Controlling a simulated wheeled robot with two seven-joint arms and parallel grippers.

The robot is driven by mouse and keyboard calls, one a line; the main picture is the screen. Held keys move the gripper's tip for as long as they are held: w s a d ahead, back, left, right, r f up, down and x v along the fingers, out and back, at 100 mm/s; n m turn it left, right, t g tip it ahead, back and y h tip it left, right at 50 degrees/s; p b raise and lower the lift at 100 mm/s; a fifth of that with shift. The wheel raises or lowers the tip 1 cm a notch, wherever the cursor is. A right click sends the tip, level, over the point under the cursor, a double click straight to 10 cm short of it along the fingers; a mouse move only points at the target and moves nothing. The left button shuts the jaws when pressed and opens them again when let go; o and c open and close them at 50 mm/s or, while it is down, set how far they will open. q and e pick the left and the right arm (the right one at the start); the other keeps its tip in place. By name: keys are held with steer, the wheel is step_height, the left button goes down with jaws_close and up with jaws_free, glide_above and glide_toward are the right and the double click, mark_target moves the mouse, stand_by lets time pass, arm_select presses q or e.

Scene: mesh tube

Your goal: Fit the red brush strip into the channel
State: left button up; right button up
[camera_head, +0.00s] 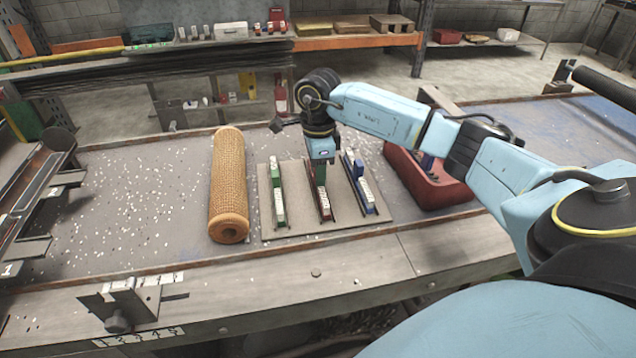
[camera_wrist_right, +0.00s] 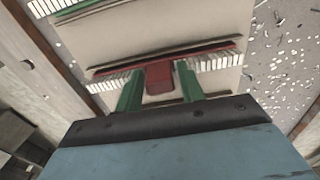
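The red brush strip (camera_head: 324,203) is at the middle of a tan board (camera_head: 298,222), also seen in the wrist view (camera_wrist_right: 158,77), with white bristles showing at both ends. It lies along a thin-walled channel (camera_wrist_right: 205,47); I cannot tell whether it is seated or just above it. My right gripper (camera_head: 319,178) points down over the strip. In the wrist view its green fingers (camera_wrist_right: 159,90) close on both sides of the strip's red block, with little or no gap. My left gripper is not in view.
A green brush strip (camera_head: 278,196) stands left on the board, a blue one (camera_head: 358,184) right. An orange mesh tube (camera_head: 228,185) lies left of the board. A red bin (camera_head: 430,180) stands right.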

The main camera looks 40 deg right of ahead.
steer(key=c, duration=0.7)
steer(key=shift+c, duration=0.3)
steer(key=shift+r, duration=0.1)
